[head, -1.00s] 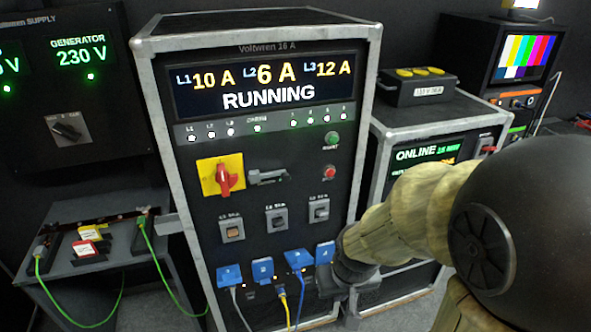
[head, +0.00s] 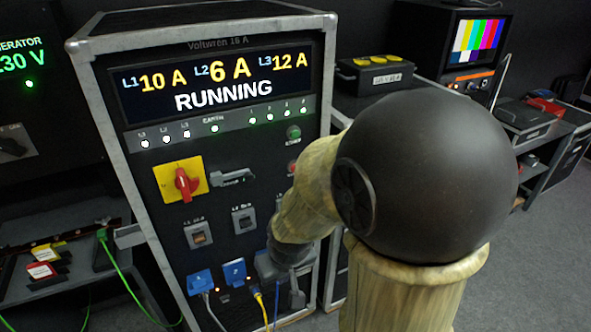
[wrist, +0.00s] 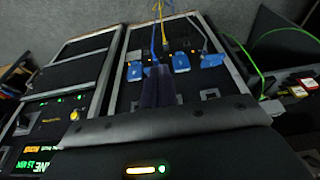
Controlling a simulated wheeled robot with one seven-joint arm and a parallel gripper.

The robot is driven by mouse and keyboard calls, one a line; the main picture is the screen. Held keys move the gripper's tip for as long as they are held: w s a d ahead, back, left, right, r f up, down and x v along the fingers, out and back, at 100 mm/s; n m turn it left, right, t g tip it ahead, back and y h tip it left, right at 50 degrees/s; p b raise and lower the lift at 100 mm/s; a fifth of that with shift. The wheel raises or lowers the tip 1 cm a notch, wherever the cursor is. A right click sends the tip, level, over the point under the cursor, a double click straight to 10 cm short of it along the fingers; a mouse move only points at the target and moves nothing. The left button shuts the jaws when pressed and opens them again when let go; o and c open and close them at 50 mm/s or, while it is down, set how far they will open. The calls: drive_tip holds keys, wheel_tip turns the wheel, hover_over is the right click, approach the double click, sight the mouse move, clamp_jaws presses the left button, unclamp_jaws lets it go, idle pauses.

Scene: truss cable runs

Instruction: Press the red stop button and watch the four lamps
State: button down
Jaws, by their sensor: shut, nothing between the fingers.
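The red stop button (head: 292,168) is on the right of the Voltwren rack's front panel, under the green start button (head: 293,132). Four numbered lamps (head: 279,116) glow green at the right of the lamp strip. White L1 to L3 lamps and a green earth lamp are lit to their left. The display (head: 222,82) reads 10 A, 6 A, 12 A and RUNNING. My gripper (head: 297,298) is low in front of the rack, below the button, beside the blue plugs. Its closed, empty fingers show in the wrist view (wrist: 159,72).
Blue plugs (head: 200,282) with hanging cables are along the rack's lower front. A red switch handle (head: 186,182) on a yellow plate sits at panel left. A green cable (head: 118,265) hangs at the left. Grey floor is open at the right.

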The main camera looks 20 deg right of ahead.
drive_tip(key=w+d+f+n+t+h+p, duration=0.1)
drive_tip(key=w+d+f+n+t+h, duration=0.3)
drive_tip(key=w, duration=0.4)
drive_tip(key=w+d+f+n+t+h, duration=0.1)
drive_tip(key=w+d+f+n+h, duration=0.1)
drive_tip(key=w+d+n, duration=0.4)
drive_tip(key=w+d+r+n+t+h, duration=0.5)
drive_tip(key=d+r+n+t+h, duration=0.1)
drive_tip(key=n, duration=0.3)
drive_tip(key=shift+w+d+r+n+h+p, duration=0.3)
drive_tip(key=shift+w+d+h+p, duration=0.1)
drive_tip(key=shift+h, duration=0.3)
drive_tip(key=w, duration=0.8)
drive_tip(key=shift+w+a+b, duration=0.2)
drive_tip(key=shift+w+b, duration=0.1)
drive_tip(key=shift+w, duration=0.1)
drive_tip(key=shift+w, duration=0.1)
